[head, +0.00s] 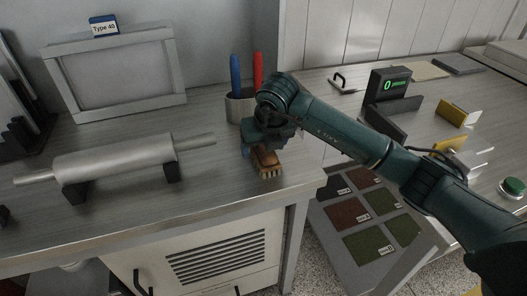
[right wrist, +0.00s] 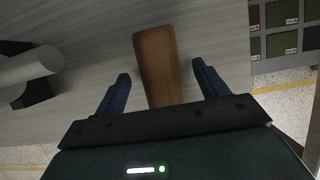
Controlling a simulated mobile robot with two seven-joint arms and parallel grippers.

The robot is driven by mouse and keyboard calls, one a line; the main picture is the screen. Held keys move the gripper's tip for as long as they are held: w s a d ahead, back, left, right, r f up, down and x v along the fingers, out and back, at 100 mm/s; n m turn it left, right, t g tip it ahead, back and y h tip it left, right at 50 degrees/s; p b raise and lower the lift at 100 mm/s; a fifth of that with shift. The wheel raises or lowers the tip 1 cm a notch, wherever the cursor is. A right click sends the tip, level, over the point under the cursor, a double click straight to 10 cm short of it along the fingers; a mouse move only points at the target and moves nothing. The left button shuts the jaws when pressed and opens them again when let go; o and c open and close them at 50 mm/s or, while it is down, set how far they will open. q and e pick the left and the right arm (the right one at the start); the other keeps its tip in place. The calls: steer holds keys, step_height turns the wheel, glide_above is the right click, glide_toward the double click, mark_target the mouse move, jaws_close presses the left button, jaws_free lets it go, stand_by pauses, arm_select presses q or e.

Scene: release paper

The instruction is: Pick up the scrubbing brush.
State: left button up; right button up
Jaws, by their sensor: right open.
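The scrubbing brush (head: 266,163) has a brown wooden body and pale bristles. It rests on the grey worktop near its right end. In the right wrist view the brush (right wrist: 158,65) shows from above as a brown block. My right gripper (right wrist: 162,85) is open above the brush, with one blue finger on either side and a gap between each finger and the wood. In the head view the right gripper (head: 257,148) hides the brush's far part. My left gripper is not in view.
A metal roller (head: 115,160) lies on stands to the left, and a framed screen (head: 118,75) is at the back. The worktop edge is close on the right, beside lower trays of swatches (head: 348,213).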

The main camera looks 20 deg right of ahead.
steer(key=shift+x, duration=1.1)
steer(key=shift+f+b, duration=0.2)
steer(key=shift+b, duration=0.1)
steer(key=c, duration=1.1)
steer(key=shift+r+p, duration=0.35)
steer(key=shift+r, duration=0.15)
step_height(320, 180, up, 10)
steer(key=shift+f+b, duration=0.25)
steer(key=shift+b, duration=0.05)
